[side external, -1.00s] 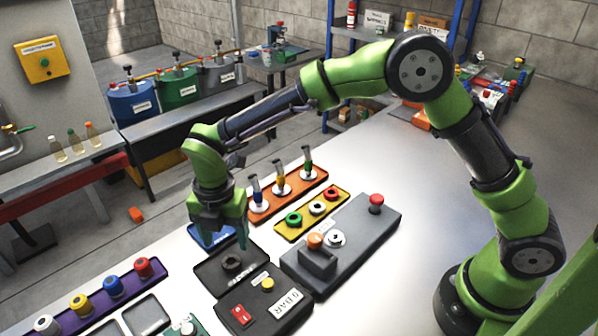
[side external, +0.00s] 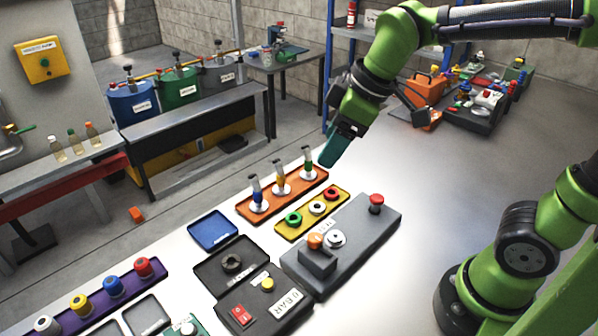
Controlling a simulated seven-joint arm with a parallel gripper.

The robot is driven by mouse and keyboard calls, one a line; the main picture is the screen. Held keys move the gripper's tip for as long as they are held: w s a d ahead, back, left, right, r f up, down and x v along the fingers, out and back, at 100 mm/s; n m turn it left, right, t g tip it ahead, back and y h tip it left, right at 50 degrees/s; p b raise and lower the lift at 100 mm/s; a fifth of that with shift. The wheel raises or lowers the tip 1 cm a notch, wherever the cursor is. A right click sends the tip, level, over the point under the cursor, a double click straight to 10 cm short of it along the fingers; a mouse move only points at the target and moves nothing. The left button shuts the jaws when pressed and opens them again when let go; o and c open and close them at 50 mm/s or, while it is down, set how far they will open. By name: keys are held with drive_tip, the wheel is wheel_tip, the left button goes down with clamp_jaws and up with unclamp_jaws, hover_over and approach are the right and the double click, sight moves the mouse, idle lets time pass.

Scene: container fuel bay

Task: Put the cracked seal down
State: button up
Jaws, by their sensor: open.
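A dark ring (side external: 232,263), likely the cracked seal, lies flat in the black tray (side external: 206,279) at the front of the bench. No crack can be made out at this size. My gripper (side external: 334,152) is up and well away from it, above the far edge of the bench, behind the yellow tray. It is tilted and its jaws look empty; the gap between the fingers is hard to see from this side.
A blue tray (side external: 213,231) is empty. A yellow tray (side external: 282,235) holds green, white and red rings. An orange rack (side external: 246,211) holds upright coloured pieces. A grey fixture (side external: 365,222) has a red button.

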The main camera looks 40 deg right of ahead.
drive_tip(key=s+d+f+m+t, duration=0.1)
drive_tip(key=s+d+m, duration=0.4)
drive_tip(key=m, duration=0.5)
drive_tip(key=s+t, duration=0.1)
drive_tip(key=s, duration=0.1)
drive_tip(key=shift+s+m+t, duration=0.3)
drive_tip(key=shift+t, duration=0.1)
